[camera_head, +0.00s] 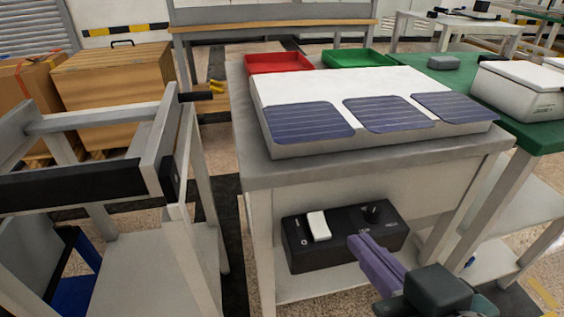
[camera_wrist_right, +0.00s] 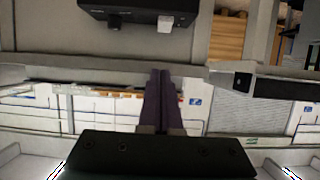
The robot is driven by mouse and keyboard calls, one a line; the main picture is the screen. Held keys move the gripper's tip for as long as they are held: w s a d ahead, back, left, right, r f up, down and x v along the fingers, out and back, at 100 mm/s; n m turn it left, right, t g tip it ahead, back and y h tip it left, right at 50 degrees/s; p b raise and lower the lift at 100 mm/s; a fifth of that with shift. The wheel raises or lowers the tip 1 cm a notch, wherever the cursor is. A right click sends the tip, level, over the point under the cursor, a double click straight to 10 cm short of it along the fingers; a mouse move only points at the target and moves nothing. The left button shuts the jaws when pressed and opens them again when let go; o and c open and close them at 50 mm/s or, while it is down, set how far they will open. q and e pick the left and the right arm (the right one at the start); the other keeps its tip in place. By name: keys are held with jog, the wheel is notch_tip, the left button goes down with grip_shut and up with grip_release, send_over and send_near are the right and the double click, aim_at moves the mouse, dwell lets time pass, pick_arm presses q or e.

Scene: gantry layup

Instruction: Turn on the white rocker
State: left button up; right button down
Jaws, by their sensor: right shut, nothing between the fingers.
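The white rocker (camera_head: 319,226) sits on the left part of a black control box (camera_head: 345,250) mounted on the front of the grey table, below its top. A black knob (camera_head: 372,211) is on the box's right part. My right gripper (camera_head: 362,245) is shut and empty, its purple fingers in front of the box's right half, to the right of the rocker. In the right wrist view the rocker (camera_wrist_right: 165,23) and box (camera_wrist_right: 140,8) show at the top, apart from the fingertips (camera_wrist_right: 160,75). My left gripper is not in view.
The grey table (camera_head: 375,160) carries a white slab with dark blue panels, a red tray (camera_head: 279,62) and a green tray (camera_head: 358,57). A grey frame with a black bar (camera_head: 75,186) stands at left. A green table with a white case (camera_head: 520,90) is at right.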

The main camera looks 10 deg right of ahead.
jog(key=shift+s+f, duration=0.1)
dwell(0.3)
jog(key=b, duration=0.4)
send_over(325, 233)
jog(key=s, duration=0.1)
notch_tip(325, 233, down, 4)
jog(key=shift+f, duration=0.25)
jog(key=shift+w+f+b, duration=0.2)
jog(key=shift+f+b, duration=0.2)
jog(key=shift+f, duration=0.15)
jog(key=shift+w+f+b, duration=0.15)
jog(key=shift+f+b, duration=0.2)
jog(key=shift+f, duration=0.2)
jog(key=shift+w+f, duration=0.15)
jog(key=shift+f, duration=0.25)
